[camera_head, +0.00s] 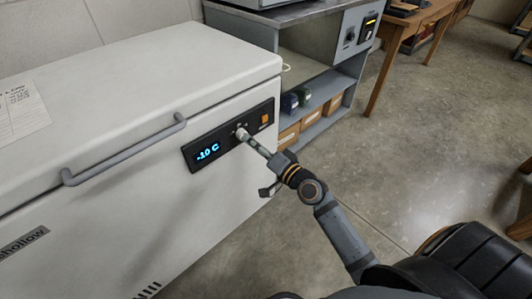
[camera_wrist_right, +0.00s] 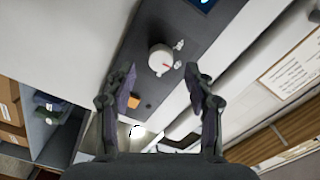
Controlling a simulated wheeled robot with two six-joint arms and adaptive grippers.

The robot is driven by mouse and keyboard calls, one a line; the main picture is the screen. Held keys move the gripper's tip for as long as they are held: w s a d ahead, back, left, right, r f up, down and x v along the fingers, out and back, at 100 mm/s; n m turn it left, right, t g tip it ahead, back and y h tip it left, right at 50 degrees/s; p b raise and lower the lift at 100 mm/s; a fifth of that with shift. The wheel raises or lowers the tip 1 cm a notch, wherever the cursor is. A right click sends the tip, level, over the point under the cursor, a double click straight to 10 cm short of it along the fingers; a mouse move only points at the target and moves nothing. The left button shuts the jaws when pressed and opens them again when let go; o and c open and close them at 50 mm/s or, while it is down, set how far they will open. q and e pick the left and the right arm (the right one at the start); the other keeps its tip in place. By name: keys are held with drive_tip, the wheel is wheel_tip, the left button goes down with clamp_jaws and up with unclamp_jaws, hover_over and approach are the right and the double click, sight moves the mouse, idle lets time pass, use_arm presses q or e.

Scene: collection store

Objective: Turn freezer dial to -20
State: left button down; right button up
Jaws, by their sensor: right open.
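The white chest freezer (camera_head: 150,100) stands at the left with a black control panel (camera_head: 221,143) on its front. The panel's lit display (camera_head: 208,151) reads -10 C. The pale round dial (camera_head: 241,133) sits right of the display. In the right wrist view the dial (camera_wrist_right: 161,60) has a red mark and lies ahead, between the lines of my two fingers. My right gripper (camera_wrist_right: 161,76) is open and empty, its fingertips close to the panel on either side of the dial. Whether a finger touches the dial I cannot tell. My left gripper is not in view.
An orange switch (camera_head: 265,118) sits at the panel's right end. A grey handle (camera_head: 124,152) sticks out from the freezer's front. A grey shelf unit (camera_head: 322,88) with boxes stands beside the freezer. The floor (camera_head: 430,130) to the right is clear.

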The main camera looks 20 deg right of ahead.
drive_tip(key=v, duration=0.8)
drive_tip(key=shift+s, duration=0.15)
